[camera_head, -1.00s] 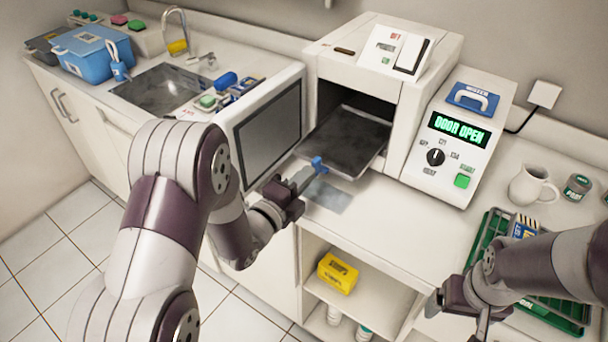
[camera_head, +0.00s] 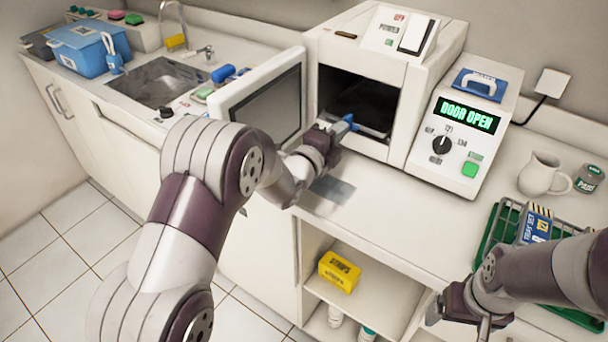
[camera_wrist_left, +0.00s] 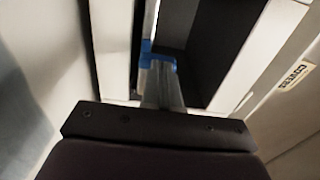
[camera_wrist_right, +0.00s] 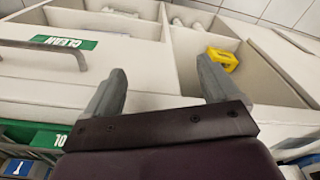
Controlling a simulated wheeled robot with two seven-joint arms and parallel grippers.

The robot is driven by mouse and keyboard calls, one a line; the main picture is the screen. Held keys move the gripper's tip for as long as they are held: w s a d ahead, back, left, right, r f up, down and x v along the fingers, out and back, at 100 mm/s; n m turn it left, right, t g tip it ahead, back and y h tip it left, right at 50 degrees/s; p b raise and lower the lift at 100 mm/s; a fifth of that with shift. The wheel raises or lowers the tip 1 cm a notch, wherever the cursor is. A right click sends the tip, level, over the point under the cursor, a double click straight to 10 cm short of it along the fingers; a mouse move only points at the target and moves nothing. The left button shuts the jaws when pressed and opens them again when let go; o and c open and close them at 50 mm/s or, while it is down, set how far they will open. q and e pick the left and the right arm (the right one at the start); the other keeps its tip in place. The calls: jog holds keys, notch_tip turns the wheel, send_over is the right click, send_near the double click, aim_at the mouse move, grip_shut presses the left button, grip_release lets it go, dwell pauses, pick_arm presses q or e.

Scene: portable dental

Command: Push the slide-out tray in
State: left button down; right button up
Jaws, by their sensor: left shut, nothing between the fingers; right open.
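The slide-out tray (camera_head: 362,110) is a dark metal tray low in the open chamber of the white box-shaped machine (camera_head: 385,60). Most of it lies inside the chamber. My left gripper (camera_head: 345,124) is shut and empty at the chamber mouth, by the tray's front edge and a small blue part there. The blue part (camera_wrist_left: 158,60) also shows at the fingers in the left wrist view; whether they touch it I cannot tell. My right gripper (camera_wrist_right: 160,92) is open and empty in front of the counter at the right, away from the tray.
The machine's open door (camera_head: 265,100) stands out to the left of the chamber, close to my left arm. The control unit (camera_head: 465,130) at the right reads DOOR OPEN. A green tray with a wire rack (camera_head: 500,225) and a white jug (camera_head: 540,175) stand further right.

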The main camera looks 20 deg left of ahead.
aim_at(348, 120)
pick_arm(q)
jog(key=b+x, duration=0.1)
jog(key=x, duration=0.3)
jog(key=shift+w, duration=0.3)
jog(key=shift+r, duration=0.25)
jog(key=shift+r, duration=0.1)
jog(key=shift+b, duration=0.3)
